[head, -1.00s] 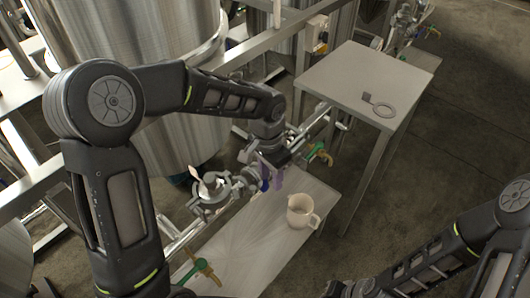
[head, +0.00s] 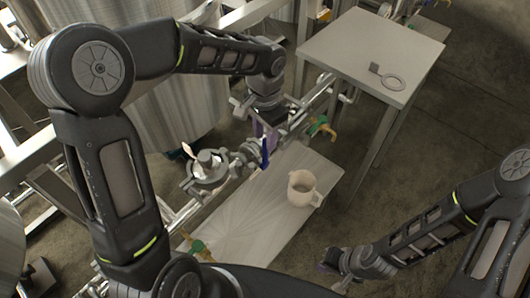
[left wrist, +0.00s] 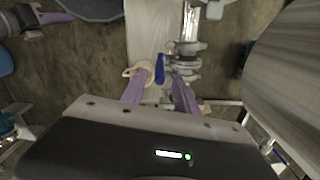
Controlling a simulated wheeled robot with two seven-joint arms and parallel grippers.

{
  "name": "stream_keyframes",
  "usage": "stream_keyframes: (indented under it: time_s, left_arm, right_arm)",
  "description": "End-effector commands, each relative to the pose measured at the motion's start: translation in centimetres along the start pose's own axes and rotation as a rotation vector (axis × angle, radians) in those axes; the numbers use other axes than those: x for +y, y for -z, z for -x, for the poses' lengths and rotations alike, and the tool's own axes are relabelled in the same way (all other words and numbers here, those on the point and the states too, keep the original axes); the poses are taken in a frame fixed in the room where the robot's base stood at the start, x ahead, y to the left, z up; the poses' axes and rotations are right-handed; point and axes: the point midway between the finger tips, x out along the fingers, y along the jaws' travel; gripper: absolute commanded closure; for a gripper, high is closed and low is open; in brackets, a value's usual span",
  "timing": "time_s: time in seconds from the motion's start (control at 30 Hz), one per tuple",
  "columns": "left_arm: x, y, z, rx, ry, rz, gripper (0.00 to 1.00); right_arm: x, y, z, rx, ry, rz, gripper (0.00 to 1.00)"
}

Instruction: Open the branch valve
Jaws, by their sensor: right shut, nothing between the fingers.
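A valve with a blue lever handle (head: 265,152) sits on the steel pipework left of the low bench. Contact with the lever cannot be told. My right gripper (head: 326,265) is shut and empty, low in front of the bench.
A beige jug (head: 303,188) stands on the low bench (head: 245,218). Green-handled valves (head: 320,126) sit on the pipes. A clamp ring assembly (head: 207,168) is left of the lever. A higher table (head: 350,50) bears a ring-shaped part (head: 391,81). Large steel tanks stand behind.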

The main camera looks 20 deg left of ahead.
Motion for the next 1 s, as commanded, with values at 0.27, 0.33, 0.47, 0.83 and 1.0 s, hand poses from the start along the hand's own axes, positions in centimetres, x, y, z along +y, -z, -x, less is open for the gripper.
stream_keyframes:
  time_s: [0.27, 0.33, 0.47, 0.83, 1.0]
  left_arm:
    - [0.0, 0.0, -0.2, -0.001, -0.001, 0.0, 0.64]
    - [0.0, -0.1, -0.7, -0.003, -0.001, 0.0, 0.64]
    - [0.0, -0.1, -2.1, -0.003, -0.001, 0.0, 0.64]
    - [0.0, -0.1, -7.3, -0.002, -0.001, 0.0, 0.64]
    - [0.0, 0.0, -7.8, 0.0, 0.0, 0.001, 0.64]
  right_arm:
    - [0.0, 0.0, 0.1, 0.0, 0.0, 0.0, 1.0]
    - [0.0, 0.0, 0.1, 0.0, 0.0, 0.0, 1.0]
    - [0.0, 0.0, 0.1, 0.0, 0.0, 0.0, 1.0]
    - [-0.1, 0.0, 0.1, 0.0, 0.0, 0.0, 1.0]
    - [-0.1, 0.0, 0.1, 0.0, 0.0, 0.0, 1.0]
